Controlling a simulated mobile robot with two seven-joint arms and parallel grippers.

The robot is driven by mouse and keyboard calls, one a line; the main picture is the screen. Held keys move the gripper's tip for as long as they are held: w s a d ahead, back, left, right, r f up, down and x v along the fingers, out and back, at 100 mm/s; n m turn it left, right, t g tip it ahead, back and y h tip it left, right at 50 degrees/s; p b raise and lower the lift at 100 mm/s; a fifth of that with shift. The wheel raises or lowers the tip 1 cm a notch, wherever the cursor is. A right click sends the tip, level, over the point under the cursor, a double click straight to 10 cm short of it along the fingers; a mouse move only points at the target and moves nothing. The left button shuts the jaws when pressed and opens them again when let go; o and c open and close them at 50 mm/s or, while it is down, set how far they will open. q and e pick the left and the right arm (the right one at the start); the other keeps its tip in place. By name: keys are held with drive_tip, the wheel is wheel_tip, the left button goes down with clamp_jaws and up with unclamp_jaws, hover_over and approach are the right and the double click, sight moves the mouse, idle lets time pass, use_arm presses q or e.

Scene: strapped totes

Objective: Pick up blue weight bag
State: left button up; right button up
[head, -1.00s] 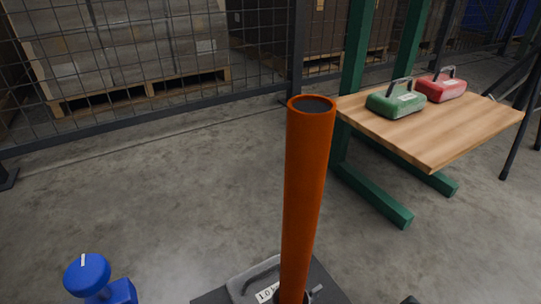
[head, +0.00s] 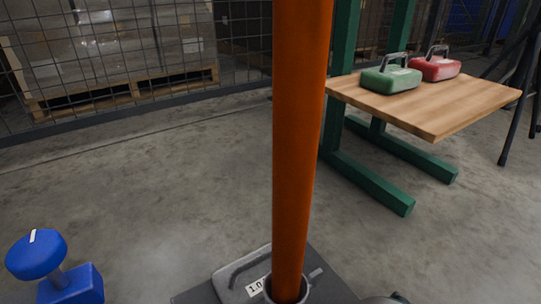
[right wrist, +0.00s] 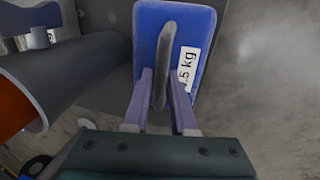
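The blue weight bag (right wrist: 200,22) shows in the right wrist view. It has a grey handle (right wrist: 166,45) and a white label ending in ".5 kg", partly covered by a finger. My right gripper (right wrist: 162,76) has its two fingers apart, one on each side of the handle. A gap seems to show beside the handle, so the fingers do not look closed on it. The blue bag is not visible in the head view. My left gripper is in neither view.
An orange post (head: 300,130) stands in a grey collar, beside a grey weight bag (head: 233,278) marked "1.0". A blue round-topped object (head: 37,255) is at lower left. Green (head: 390,80) and red (head: 436,68) bags sit on a wooden table (head: 440,105). Open floor lies between.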

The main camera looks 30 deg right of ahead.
clamp_jaws()
idle(1.4)
